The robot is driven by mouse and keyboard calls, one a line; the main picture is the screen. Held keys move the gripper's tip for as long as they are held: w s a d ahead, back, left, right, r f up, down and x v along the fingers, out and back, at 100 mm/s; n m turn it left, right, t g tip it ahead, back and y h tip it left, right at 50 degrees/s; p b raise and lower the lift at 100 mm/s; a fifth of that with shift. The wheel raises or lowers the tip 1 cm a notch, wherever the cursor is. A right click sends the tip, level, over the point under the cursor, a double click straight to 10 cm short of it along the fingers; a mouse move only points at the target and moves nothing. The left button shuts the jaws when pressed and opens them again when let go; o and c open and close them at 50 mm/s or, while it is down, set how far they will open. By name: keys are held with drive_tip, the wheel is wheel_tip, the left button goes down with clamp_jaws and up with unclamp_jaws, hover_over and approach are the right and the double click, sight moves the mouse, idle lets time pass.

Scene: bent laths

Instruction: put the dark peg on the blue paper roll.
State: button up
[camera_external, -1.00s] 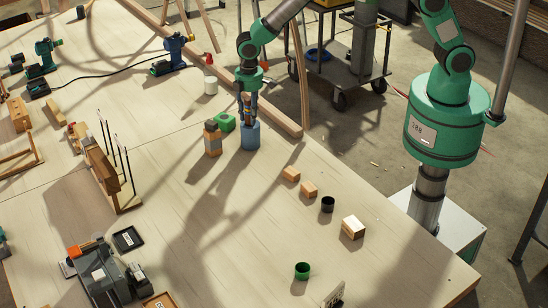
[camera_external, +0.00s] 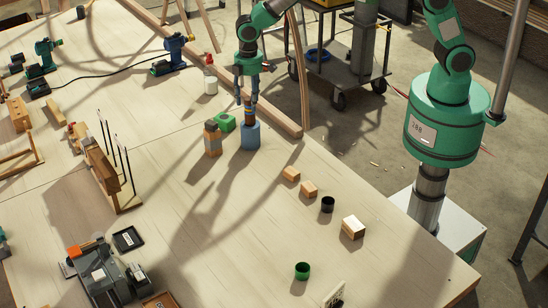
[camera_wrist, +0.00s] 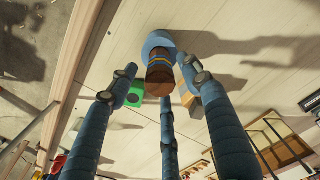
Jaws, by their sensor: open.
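The blue paper roll (camera_external: 250,137) stands upright near the far right edge of the table; it also shows at the top of the wrist view (camera_wrist: 158,40). The dark peg (camera_external: 248,108), brown with yellow and blue bands, stands upright on top of the roll. In the wrist view the peg (camera_wrist: 160,76) is seen end-on, its lower end against the roll. My gripper (camera_external: 248,97) is open above the roll, its blue fingers spread around the peg's upper part. In the wrist view the fingers of my gripper (camera_wrist: 158,72) are apart, with gaps beside the peg.
A white bottle (camera_external: 210,82) is behind. Wooden blocks (camera_external: 309,189) and a black cup (camera_external: 327,204) lie nearer the front. A wooden rail (camera_external: 283,118) runs along the far edge.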

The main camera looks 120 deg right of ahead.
drive_tip(key=shift+r, duration=2.9)
drive_tip(key=shift+a+r, duration=0.2)
drive_tip(key=shift+r, duration=0.1)
drive_tip(key=s+a+r+t, duration=0.1)
drive_tip(key=s+a+r, duration=0.3)
drive_tip(key=a+r, duration=0.3)
drive_tip(key=s+a+r+n+t, duration=0.1)
drive_tip(key=s+a+r, duration=0.3)
drive_tip(key=a+r, duration=0.3)
drive_tip(key=s+a+r, duration=0.4)
drive_tip(key=a+r, duration=0.3)
drive_tip(key=s+a+r+t, duration=0.1)
drive_tip(key=s+a, duration=0.4)
drive_tip(key=s, duration=0.3)
drive_tip(key=s+a+r+t, duration=0.1)
drive_tip(key=s+a, duration=0.4)
drive_tip(key=s, duration=0.4)
drive_tip(key=s+a+r+n+t, duration=0.1)
drive_tip(key=s+a, duration=0.4)
drive_tip(key=s, duration=0.4)
drive_tip(key=shift+a+t, duration=0.3)
